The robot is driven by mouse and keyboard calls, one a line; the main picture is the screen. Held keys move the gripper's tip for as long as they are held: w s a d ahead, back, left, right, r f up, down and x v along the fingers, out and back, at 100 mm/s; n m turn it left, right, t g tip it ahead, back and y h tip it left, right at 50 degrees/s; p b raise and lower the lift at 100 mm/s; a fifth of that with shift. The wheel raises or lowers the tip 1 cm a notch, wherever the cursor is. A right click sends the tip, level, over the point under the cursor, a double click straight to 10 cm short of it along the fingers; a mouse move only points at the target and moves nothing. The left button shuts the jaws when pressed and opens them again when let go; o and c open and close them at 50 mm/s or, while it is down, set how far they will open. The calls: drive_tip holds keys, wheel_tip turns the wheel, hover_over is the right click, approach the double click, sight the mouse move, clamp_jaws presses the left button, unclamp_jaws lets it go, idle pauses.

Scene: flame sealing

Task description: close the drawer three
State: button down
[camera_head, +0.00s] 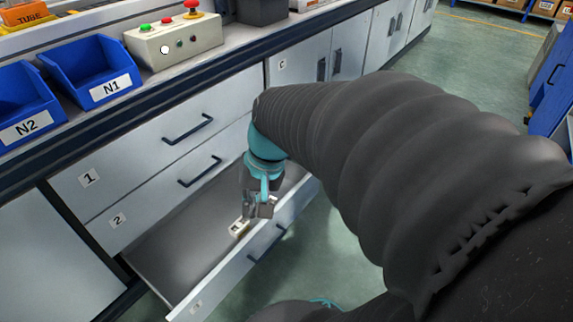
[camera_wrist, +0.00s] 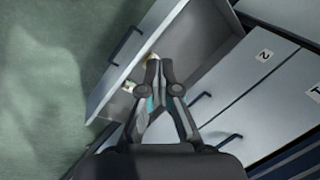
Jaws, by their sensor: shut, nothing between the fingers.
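Drawer three (camera_head: 168,262) is the lowest drawer and stands pulled out from the cabinet, with its front panel (camera_head: 215,285) and dark handle (camera_head: 266,242) facing the lower right. A small white item (camera_head: 238,229) lies inside it near the front panel. My gripper (camera_head: 257,212) is over the open drawer, close to the inner side of the front panel. In the wrist view my gripper (camera_wrist: 158,68) has its fingertips together, with nothing held, and the open drawer (camera_wrist: 195,35) shows behind them. I cannot tell whether the gripper touches the drawer.
Drawer one (camera_head: 160,140) and drawer two (camera_head: 165,190) above are shut, with protruding handles. Blue bins (camera_head: 95,72) and a button box (camera_head: 175,42) stand on the counter. Green floor (camera_head: 335,255) is free in front of the drawer.

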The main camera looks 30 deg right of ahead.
drive_tip(key=w+d+f+m+t+y+p, duration=0.1)
drive_tip(key=w+d+f+m+t+y, duration=0.1)
drive_tip(key=w+d+f+m+y, duration=0.35)
drive_tip(key=w+d+f+m+t+y+p, duration=0.1)
drive_tip(key=w+d+f+m+t+y, duration=0.2)
drive_tip(key=d+f+m, duration=0.65)
drive_tip(key=m+t+h, duration=0.5)
drive_tip(key=m+t, duration=0.5)
drive_tip(key=m, duration=0.2)
approach(302, 186)
drive_tip(key=p+x, duration=0.2)
drive_tip(key=x, duration=0.5)
drive_tip(key=shift+w+a, duration=0.1)
drive_tip(key=shift+w, duration=0.1)
